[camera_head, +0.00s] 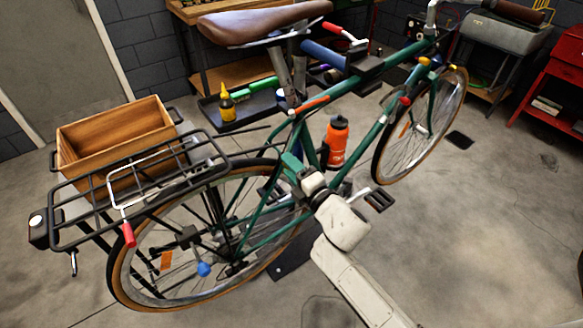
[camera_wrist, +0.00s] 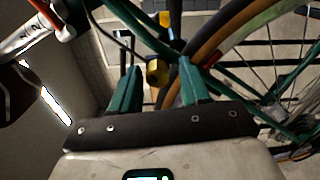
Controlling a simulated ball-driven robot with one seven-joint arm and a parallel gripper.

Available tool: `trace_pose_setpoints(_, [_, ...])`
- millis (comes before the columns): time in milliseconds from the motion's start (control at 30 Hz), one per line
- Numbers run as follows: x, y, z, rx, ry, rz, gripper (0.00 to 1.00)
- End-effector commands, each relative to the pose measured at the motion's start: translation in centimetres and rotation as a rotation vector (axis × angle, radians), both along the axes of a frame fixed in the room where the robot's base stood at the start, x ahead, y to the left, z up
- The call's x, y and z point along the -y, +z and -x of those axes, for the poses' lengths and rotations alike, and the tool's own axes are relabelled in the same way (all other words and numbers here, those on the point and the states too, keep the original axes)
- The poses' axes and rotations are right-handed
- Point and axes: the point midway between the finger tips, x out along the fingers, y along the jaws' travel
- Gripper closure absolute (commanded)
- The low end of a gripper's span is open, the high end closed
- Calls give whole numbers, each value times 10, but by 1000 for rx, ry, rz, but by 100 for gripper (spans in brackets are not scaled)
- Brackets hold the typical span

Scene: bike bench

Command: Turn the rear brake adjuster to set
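The bicycle (camera_head: 376,127) is green, with a brown saddle and a rear rack. A blue knob (camera_head: 204,269) sits low beside the rear wheel (camera_head: 118,270). It may be the rear brake adjuster, but I cannot tell for sure. My gripper (camera_head: 291,160) is near the seat tube and the front of the rear wheel, above and right of the blue knob and apart from it. In the wrist view its two green fingers (camera_wrist: 158,68) stand apart. A yellow and dark thing shows beyond the gap, and nothing is visibly held.
A red-handled lever (camera_head: 128,235) hangs off the rack's side. An orange bottle (camera_head: 336,143) is on the frame. A yellow bottle (camera_head: 227,105) stands behind. A red cabinet (camera_head: 553,80) is at right. Floor at lower right is clear.

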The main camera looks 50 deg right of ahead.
Motion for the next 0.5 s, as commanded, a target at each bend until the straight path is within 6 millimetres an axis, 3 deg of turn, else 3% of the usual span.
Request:
trace_pose_setpoints(300, [-1,1,1,4,1,1,49])
trace_pose_setpoints(500, [-5,-2,22,2,-1,4,49])
